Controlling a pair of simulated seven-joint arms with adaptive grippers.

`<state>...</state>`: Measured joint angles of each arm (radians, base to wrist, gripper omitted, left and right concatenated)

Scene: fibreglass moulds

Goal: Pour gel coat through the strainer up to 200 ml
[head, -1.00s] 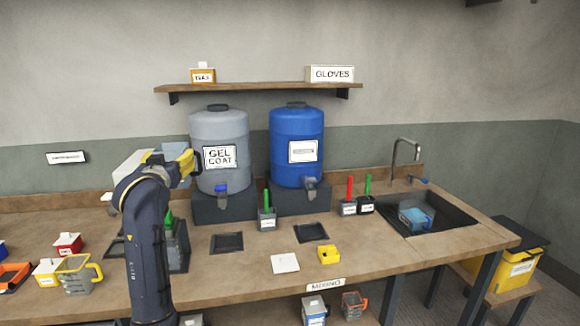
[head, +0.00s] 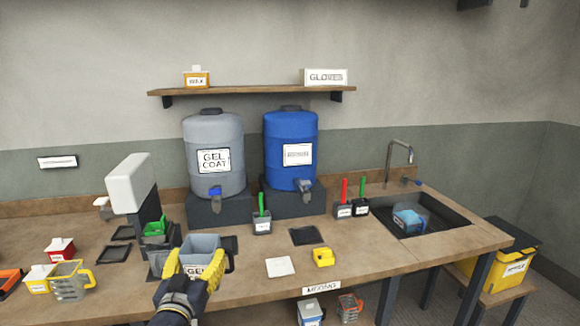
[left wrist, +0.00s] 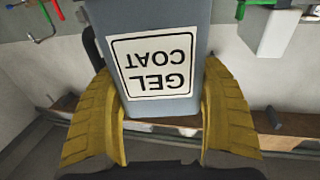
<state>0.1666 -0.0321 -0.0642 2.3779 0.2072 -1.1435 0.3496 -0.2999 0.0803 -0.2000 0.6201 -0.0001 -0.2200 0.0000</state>
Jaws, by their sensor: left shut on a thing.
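My left gripper (head: 198,264) is shut on a grey-blue jug marked GEL COAT (head: 201,246) with a dark handle. The jug is upright above the front of the bench. In the left wrist view, the yellow fingers (left wrist: 160,112) flank the jug (left wrist: 155,20), whose label appears upside down. A clear measuring jug with a yellow handle (head: 70,283) stands on the bench at the left. A grey drum marked GEL COAT (head: 213,130) with a blue tap stands behind. I cannot identify a strainer with certainty. My right gripper is not in view.
A white-topped stand (head: 130,184) and green item (head: 156,228) stand left of the held jug. A sink (head: 430,215) is at far right.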

